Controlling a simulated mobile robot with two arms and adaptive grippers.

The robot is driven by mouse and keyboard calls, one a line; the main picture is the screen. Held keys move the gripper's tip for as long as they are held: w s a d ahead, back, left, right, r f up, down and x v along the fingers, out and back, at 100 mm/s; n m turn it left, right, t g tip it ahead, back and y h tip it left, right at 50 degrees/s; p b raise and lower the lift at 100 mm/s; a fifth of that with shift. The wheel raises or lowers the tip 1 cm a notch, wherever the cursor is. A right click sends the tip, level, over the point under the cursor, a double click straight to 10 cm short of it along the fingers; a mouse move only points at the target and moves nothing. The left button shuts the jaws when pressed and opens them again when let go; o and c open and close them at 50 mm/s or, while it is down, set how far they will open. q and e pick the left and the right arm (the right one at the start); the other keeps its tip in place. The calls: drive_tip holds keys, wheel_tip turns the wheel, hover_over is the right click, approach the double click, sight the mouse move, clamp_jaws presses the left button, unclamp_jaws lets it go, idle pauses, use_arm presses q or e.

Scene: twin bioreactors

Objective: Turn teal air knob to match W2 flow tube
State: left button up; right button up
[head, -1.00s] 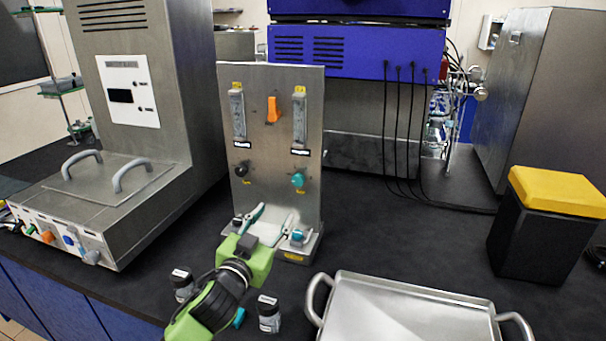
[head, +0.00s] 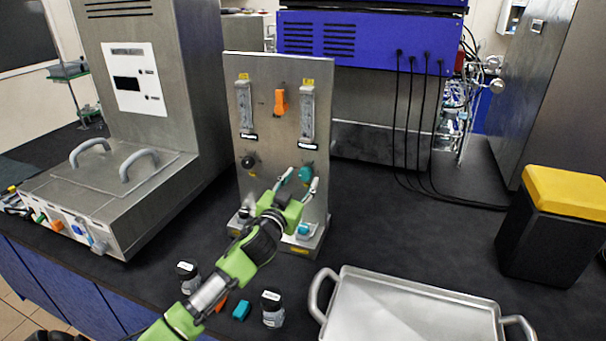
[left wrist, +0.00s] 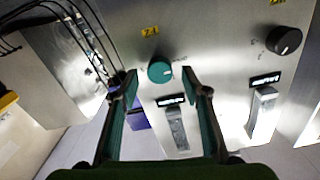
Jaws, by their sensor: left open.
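The teal knob (head: 306,174) is on the right of the upright metal panel (head: 268,70), below the right flow tube (head: 307,115). In the left wrist view the teal knob (left wrist: 160,72) appears between the two fingertips, with a gap on each side. My left gripper (head: 299,184) is open and empty in front of the panel at the knob's height. The panel also has a left flow tube (head: 246,105), a black knob (head: 248,161) and an orange switch (head: 281,102). The tube readings are too small to tell. My right gripper is out of view.
A metal tray (head: 410,285) lies front right. A yellow-lidded black bin (head: 545,235) stands at right.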

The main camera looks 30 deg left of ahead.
use_arm(q)
drive_tip(key=shift+x, duration=0.8)
drive_tip(key=shift+w, duration=0.35)
drive_tip(key=shift+s, duration=0.1)
drive_tip(key=c, duration=1.1)
